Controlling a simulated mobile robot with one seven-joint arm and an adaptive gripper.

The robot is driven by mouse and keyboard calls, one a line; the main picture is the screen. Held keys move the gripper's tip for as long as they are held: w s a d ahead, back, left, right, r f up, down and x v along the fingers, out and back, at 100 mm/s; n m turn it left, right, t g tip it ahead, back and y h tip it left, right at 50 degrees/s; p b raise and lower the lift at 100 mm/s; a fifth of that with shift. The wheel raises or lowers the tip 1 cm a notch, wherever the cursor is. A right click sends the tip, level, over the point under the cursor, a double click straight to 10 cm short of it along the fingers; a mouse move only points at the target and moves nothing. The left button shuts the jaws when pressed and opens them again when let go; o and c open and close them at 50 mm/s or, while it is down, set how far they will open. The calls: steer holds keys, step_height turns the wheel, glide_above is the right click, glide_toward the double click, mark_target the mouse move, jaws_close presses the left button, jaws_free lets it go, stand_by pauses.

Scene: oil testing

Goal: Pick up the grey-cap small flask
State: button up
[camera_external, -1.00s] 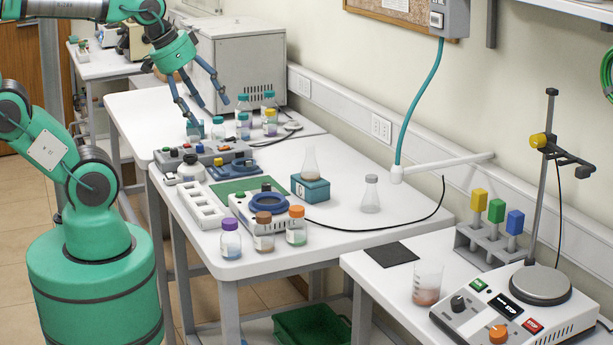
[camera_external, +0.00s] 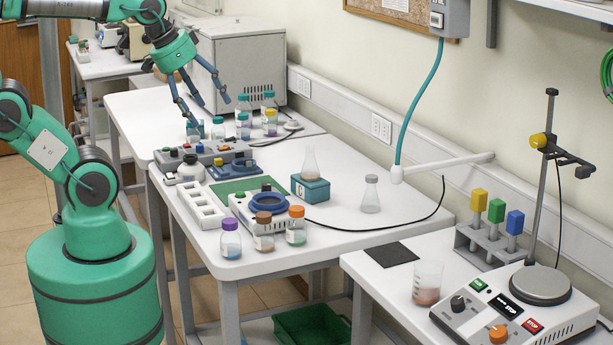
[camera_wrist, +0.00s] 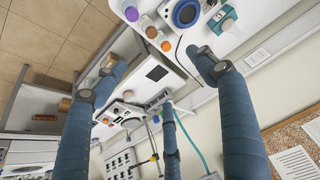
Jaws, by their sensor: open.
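A small conical flask with a grey cap (camera_external: 371,196) stands upright on the white bench, right of the teal block. I cannot make it out in the wrist view. My gripper (camera_external: 207,108) is open and empty above the far left part of the bench, near several small bottles. It is well to the left of the flask and apart from it. In the wrist view, the spread blue fingers of my gripper (camera_wrist: 158,76) have nothing between them.
A flask with brownish liquid (camera_external: 310,163) stands on the teal block (camera_external: 311,189). Purple-, brown- and orange-capped bottles (camera_external: 264,232) stand at the front edge. A black cable (camera_external: 400,225) curves near the grey-cap flask. A white pipe arm (camera_external: 440,166) reaches out behind it.

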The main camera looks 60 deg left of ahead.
steer(key=w+a+r+g+p, duration=0.1)
steer(key=w+r+p, duration=0.25)
steer(key=w, duration=0.95)
steer(key=g+p, duration=0.5)
steer(key=p, duration=0.3)
glide_above(372, 176)
steer(key=shift+n, duration=0.4)
steer(key=f, duration=2.6)
steer(key=shift+s+d+f, duration=0.1)
steer(key=shift+s, duration=0.1)
steer(key=shift+w+f, duration=0.1)
steer(key=shift+f, duration=0.25)
steer(key=shift+f, duration=4.3)
steer(key=shift+f, duration=0.1)
